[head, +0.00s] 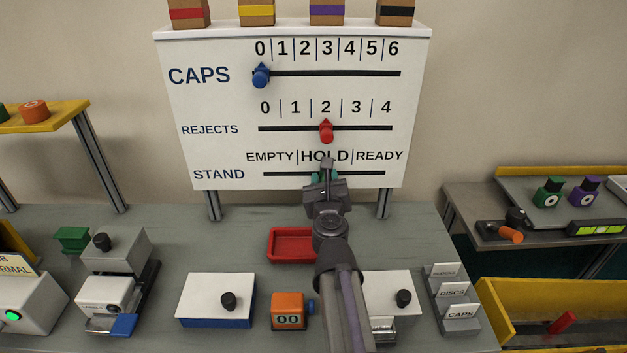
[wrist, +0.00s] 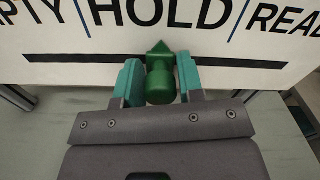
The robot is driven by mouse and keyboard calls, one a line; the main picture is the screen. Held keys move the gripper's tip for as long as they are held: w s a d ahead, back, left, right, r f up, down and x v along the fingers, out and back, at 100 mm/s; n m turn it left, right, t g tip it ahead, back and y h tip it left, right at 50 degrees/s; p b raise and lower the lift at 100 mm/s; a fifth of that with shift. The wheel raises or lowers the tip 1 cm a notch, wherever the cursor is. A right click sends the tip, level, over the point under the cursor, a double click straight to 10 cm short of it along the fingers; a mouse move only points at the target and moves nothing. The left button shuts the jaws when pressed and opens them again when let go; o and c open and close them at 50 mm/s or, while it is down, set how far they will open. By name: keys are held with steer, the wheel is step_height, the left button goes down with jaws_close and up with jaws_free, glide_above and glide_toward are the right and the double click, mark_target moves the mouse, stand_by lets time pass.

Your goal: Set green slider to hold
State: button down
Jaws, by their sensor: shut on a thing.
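The green slider (wrist: 160,78) sits on the black STAND track, its pointed tip up under the word HOLD in the wrist view. My gripper (wrist: 160,85) has its teal fingers on both sides of the slider's knob, shut on it. In the head view my gripper (head: 326,178) covers most of the slider at the STAND row (head: 270,174) of the white board (head: 220,90). The tip lies below HOLD, between the EMPTY and READY divider lines.
The blue slider (head: 261,76) stands at 0 on CAPS and the red slider (head: 326,131) at 2 on REJECTS, just above my gripper. A red tray (head: 290,246), an orange counter (head: 288,311) and several boxes stand on the bench below.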

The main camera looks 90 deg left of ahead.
steer(key=c, duration=0.9)
jaws_free()
steer(key=shift+o, duration=0.2)
steer(key=d, duration=1)
steer(key=shift+w+d, duration=0.25)
steer(key=shift+d, duration=0.15)
